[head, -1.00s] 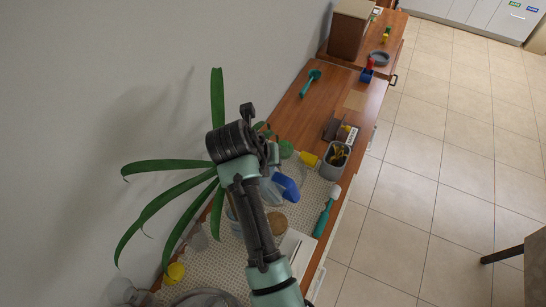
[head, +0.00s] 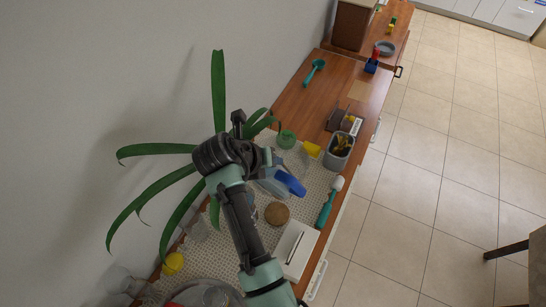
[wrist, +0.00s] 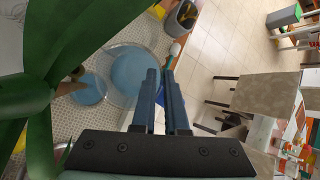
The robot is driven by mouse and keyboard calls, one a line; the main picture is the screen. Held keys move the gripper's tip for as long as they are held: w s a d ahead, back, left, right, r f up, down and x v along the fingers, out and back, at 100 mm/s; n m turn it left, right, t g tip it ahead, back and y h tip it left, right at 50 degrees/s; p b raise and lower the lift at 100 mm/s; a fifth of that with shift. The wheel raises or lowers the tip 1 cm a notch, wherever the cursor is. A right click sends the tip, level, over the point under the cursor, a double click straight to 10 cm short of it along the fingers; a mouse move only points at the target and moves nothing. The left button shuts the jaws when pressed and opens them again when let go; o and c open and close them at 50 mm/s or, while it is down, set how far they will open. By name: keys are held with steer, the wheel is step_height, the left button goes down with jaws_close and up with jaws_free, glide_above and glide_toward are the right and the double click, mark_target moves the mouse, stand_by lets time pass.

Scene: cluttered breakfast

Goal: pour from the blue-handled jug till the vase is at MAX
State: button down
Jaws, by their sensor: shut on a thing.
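The jug has a clear body (head: 268,184) and a blue handle (head: 291,183). In the head view it is at the right of my arm's end. In the wrist view a wide round clear vessel, seemingly the jug (wrist: 128,72), holds pale blue liquid beside my fingers. My gripper (wrist: 166,78) is shut on the jug's handle, mostly hidden by the fingers. A smaller round clear vessel, perhaps the vase (wrist: 88,90), also holds blue liquid, left of the jug. I cannot make out a MAX mark or a stream. My arm hides part of this area in the head view.
A plant with long green leaves (head: 160,151) crowds the arm's left. The wood beyond is clearer.

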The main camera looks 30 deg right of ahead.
steer(key=shift+w+a+f+n+h+b, duration=0.15)
steer(key=shift+a+f+h+b, duration=0.15)
steer(key=shift+f+h, duration=0.4)
steer(key=shift+w+a+f+n+h+b, duration=0.1)
steer(key=shift+a+f+n+h+b, duration=0.1)
steer(key=shift+a+f+h, duration=0.4)
steer(key=shift+w+a+f+n+h+b, duration=0.2)
steer(key=shift+f+h, duration=0.3)
steer(key=shift+h, duration=0.4)
steer(key=shift+a+r+n+g+h+b, duration=0.15)
steer(key=shift+a+h+b, duration=0.2)
steer(key=shift+h, duration=0.3)
steer(key=shift+a+r+n+g+h+b, duration=0.15)
steer(key=shift+a+h, duration=0.25)
steer(key=shift+h, duration=0.25)
steer(key=shift+f, duration=0.1)
steer(key=shift+d+r+p, duration=0.15)
steer(key=shift+r+p, duration=0.1)
steer(key=shift+p, duration=0.5)
steer(key=shift+s+f, duration=0.1)
steer(key=shift+f, duration=0.1)
steer(key=shift+f+b, duration=0.3)
steer(key=shift+b, duration=0.2)
steer(key=shift+a+f+h+b, duration=0.2)
steer(key=shift+a+h+b, duration=0.1)
steer(key=shift+b, duration=0.15)
